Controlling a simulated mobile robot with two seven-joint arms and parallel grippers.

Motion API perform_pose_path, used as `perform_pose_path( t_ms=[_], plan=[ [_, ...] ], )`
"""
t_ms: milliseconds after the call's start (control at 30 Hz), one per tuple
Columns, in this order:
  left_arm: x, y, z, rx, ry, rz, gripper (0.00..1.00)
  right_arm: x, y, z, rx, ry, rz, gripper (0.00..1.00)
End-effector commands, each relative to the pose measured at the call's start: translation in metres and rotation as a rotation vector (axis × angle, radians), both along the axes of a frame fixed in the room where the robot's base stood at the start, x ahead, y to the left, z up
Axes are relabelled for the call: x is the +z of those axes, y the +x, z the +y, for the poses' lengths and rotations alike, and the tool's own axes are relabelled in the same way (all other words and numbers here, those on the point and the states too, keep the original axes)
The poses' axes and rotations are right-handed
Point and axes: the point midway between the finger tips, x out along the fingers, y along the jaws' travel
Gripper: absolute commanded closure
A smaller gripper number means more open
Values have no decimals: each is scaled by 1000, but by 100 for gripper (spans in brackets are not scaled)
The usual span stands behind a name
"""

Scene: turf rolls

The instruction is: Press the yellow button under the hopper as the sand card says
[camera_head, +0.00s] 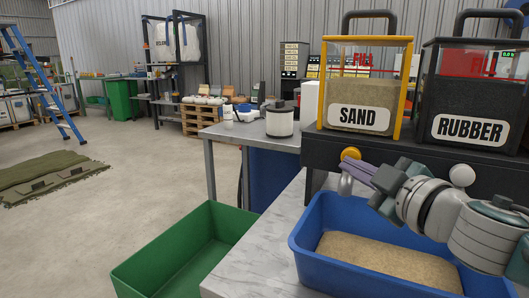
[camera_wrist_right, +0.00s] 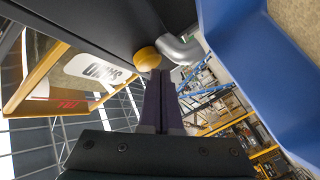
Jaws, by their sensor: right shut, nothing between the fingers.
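The yellow button (camera_head: 350,153) sits on the dark front below the clear, yellow-framed sand hopper (camera_head: 366,62), which is labelled SAND. My right gripper (camera_head: 344,167) is shut and empty, its fingertips right at the button. In the right wrist view the button (camera_wrist_right: 147,57) is just beyond the closed fingertips (camera_wrist_right: 160,73); whether they touch it I cannot tell. A grey spout (camera_head: 345,186) hangs beside the fingertips. The hopper holds sand to below a red FILL mark. No card is clearly readable. My left gripper is out of view.
A blue tub (camera_head: 301,258) with sand stands under my right arm on the light worktop (camera_head: 246,270). The black-framed rubber hopper (camera_head: 473,85) is to the right. A green bin (camera_head: 188,246) stands left of the worktop. Open floor lies further left.

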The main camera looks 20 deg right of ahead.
Motion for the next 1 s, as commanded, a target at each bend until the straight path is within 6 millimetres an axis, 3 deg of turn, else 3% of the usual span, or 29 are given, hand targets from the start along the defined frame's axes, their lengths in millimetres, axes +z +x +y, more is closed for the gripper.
perform_pose_path(
  t_ms=[467, 1000],
  plan=[
    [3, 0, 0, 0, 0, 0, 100, 0, -6, 7, 1, 1, 0, 100],
    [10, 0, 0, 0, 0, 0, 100, 1, -36, 42, 1, 1, -1, 100]
  ],
)
